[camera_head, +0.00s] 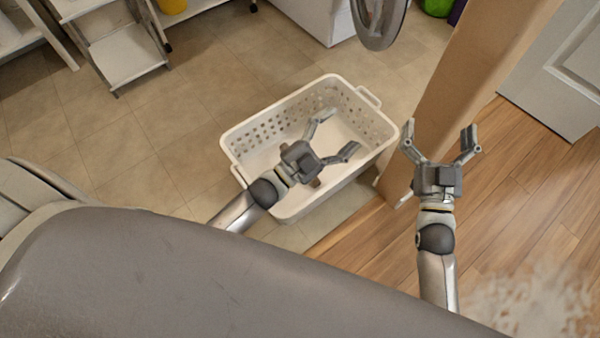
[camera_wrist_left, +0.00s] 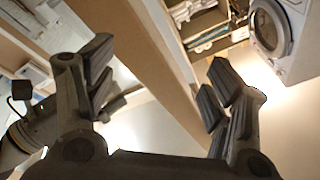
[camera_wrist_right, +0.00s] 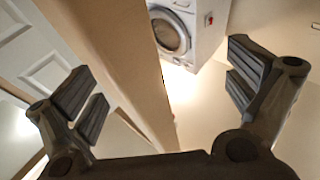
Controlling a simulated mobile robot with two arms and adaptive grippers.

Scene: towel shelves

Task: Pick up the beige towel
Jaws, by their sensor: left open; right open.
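I cannot make out a beige towel in any view. My left gripper (camera_head: 338,132) is open and empty, seen over the white laundry basket (camera_head: 236,150). My right gripper (camera_head: 438,135) is open and empty, to the right of the basket and in front of the wooden post. The left wrist view shows its spread fingers, with shelves (camera_wrist_left: 208,32) beyond; light items on them are too small to tell. The right wrist view shows its spread fingers with nothing between them but the post and floor behind.
The tan post or wall end (camera_head: 478,75) rises right of the basket. A white door (camera_head: 565,75) is at the right. A washing machine (camera_wrist_right: 185,35) stands in the back. A white shelf cart (camera_head: 122,55) is at the upper left. Tiled floor left of the basket is clear.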

